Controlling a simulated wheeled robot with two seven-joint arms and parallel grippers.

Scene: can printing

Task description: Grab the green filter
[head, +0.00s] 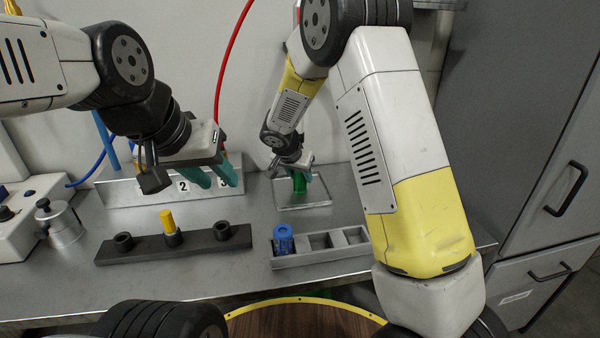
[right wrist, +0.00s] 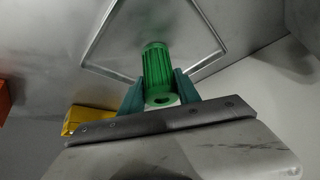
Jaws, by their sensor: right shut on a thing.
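The green filter (right wrist: 157,72) is a ribbed green cylinder with a hole in its near end. In the right wrist view it sits between the two teal fingers of my right gripper (right wrist: 159,92), which is shut on it. In the head view the green filter (head: 299,183) shows just under the right gripper (head: 302,172), over the square metal tray (head: 318,203). I cannot tell whether it touches the tray. My left gripper (head: 214,178) hangs in front of the numbered plate, with its teal fingers apart and nothing seen between them.
A dark rack (head: 200,243) holds a yellow cylinder (head: 168,221) in its middle socket. A grey holder (head: 310,260) has a blue ribbed cylinder (head: 284,239) in its left compartment; its other visible compartments look empty. A metal pot (head: 60,225) stands at left. A cabinet (head: 520,130) stands at right.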

